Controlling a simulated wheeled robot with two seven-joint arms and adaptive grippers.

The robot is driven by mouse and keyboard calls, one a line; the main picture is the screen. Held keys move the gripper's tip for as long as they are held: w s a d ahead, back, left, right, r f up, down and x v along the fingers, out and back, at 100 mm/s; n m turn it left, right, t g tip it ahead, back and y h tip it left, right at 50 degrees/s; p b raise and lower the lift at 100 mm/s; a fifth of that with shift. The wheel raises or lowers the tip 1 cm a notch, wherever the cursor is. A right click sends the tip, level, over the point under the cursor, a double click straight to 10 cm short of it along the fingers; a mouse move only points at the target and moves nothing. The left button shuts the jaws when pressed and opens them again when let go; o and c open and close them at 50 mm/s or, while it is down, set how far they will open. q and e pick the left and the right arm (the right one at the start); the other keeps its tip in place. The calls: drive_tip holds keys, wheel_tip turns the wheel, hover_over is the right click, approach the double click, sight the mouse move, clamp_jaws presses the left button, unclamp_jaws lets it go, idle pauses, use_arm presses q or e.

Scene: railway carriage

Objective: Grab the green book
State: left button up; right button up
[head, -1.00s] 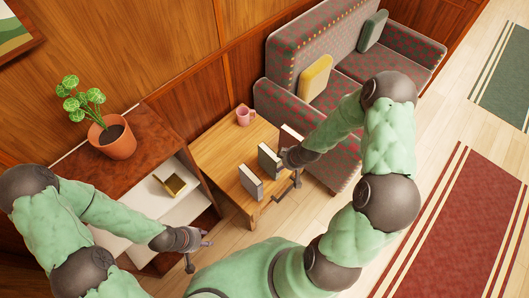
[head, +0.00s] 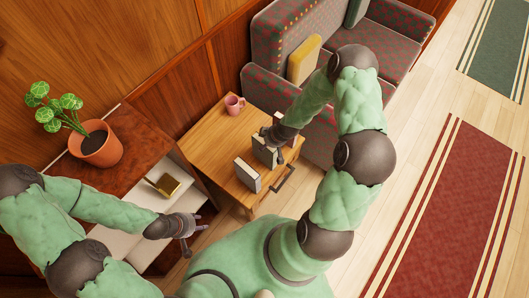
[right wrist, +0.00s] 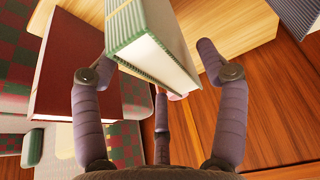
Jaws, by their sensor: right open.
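The green book (right wrist: 150,35) stands upright on the wooden table, its ribbed green cover and pale pages showing in the right wrist view. In the head view it is the middle book (head: 264,154) of three, partly covered by my right gripper (head: 272,137). In the right wrist view my right gripper (right wrist: 158,75) is open, with its fingers on both sides of the green book; I cannot tell whether they touch it. My left gripper (head: 194,232) is open and empty beside the shelf unit at lower left.
A red book (right wrist: 75,70) stands on one side of the green one, a dark grey book (head: 247,175) on the other. A pink mug (head: 234,104) stands farther back on the table (head: 210,140). A potted plant (head: 97,150) stands on the cabinet. The patterned sofa (head: 280,45) borders the table.

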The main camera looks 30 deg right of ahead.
drive_tip(key=shift+w+b+x, duration=0.2)
drive_tip(key=shift+b+x, duration=0.55)
drive_tip(key=shift+x, duration=1.45)
drive_tip(key=shift+f, duration=0.2)
